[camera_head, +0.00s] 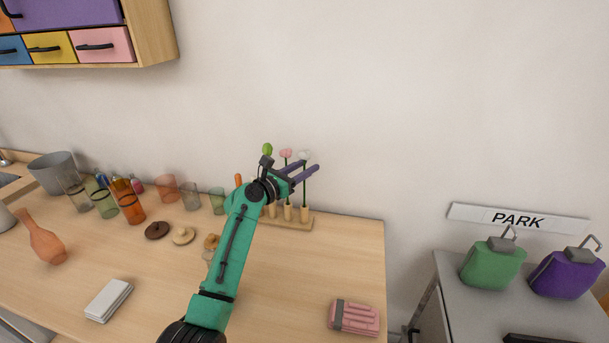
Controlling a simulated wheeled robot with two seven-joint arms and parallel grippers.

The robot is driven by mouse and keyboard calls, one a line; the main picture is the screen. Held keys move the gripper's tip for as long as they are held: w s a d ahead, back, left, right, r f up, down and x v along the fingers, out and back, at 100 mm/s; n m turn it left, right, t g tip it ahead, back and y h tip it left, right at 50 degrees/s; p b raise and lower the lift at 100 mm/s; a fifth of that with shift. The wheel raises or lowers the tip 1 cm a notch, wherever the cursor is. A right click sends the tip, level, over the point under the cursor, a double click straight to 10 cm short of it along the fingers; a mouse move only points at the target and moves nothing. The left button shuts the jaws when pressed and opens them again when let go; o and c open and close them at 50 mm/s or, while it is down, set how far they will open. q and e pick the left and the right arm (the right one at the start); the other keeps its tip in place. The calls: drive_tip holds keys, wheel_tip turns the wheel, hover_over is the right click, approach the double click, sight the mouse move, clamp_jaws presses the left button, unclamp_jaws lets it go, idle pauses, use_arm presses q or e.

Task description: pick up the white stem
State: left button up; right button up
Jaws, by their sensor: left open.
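The white stem (305,157) has a white flower head and stands upright in the wooden rack (309,222) at the back of the table. A pink flower stem (286,154) and a green-topped stem (267,149) stand to its left. My left gripper (316,171) is open, its purple fingers reaching right at the height of the stems. The fingers overlap the white stem's stalk in the picture. I cannot tell whether the stalk is between them or they touch it. My left wrist and forearm hide the left part of the rack. My right gripper is not in view.
Several glasses (131,208) stand at the left, with an orange vase (45,244) in front. A white box (109,300) and a pink bundle (354,317) lie on the table. A grey cabinet with green (493,266) and purple bottles stands right. The table's middle right is clear.

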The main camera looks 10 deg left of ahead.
use_arm(q)
drive_tip(key=shift+r, duration=0.1)
clamp_jaws()
